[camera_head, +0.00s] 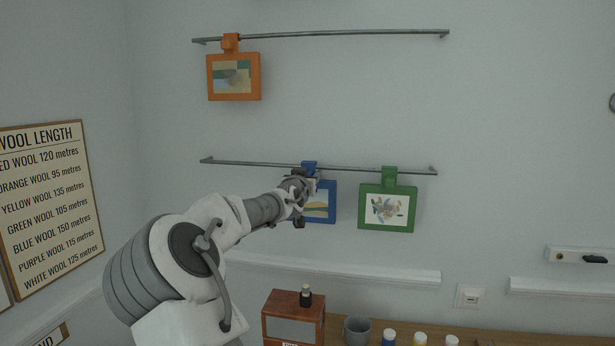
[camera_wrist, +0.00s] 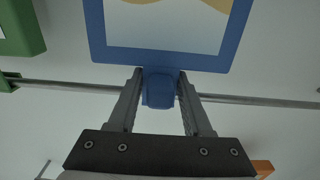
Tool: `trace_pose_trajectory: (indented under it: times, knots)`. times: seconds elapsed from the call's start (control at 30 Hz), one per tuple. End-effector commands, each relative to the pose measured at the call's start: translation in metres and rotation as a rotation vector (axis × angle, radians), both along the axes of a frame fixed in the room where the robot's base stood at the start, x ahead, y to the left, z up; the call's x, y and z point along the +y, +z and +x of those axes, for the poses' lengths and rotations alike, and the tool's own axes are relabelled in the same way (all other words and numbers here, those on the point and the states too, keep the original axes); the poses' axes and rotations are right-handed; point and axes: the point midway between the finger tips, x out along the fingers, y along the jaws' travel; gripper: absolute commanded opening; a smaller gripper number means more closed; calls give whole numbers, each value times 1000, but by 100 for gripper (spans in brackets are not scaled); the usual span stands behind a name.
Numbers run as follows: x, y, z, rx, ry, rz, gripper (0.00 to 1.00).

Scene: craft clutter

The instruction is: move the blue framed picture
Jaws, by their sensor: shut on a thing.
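The blue framed picture (camera_head: 323,203) hangs on the lower rail (camera_head: 255,163) by its blue hanger block (camera_head: 309,167), left of the green framed picture (camera_head: 387,210). My arm hides its left part in the head view. In the wrist view its blue frame (camera_wrist: 165,60) fills the top. My gripper (camera_wrist: 160,80) has its two fingers on either side of the blue hanger block (camera_wrist: 160,92), shut on it. The lower rail (camera_wrist: 230,98) runs behind the fingers and the hanger block.
An orange framed picture (camera_head: 233,77) hangs from the upper rail (camera_head: 340,34) at its left end. The upper rail is bare to its right. Below, a brown box (camera_head: 293,314), a grey cup (camera_head: 357,331) and several small bottles stand on a wooden surface.

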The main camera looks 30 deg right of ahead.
Motion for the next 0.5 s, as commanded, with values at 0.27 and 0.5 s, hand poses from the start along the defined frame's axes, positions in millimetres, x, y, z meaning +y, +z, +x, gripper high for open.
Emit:
trace_pose_trajectory:
  times: [0.27,0.5]
  knots:
    - [-6,2,-4,-1,-11,0,57]
    - [-3,1,-2,-1,-6,-1,84]
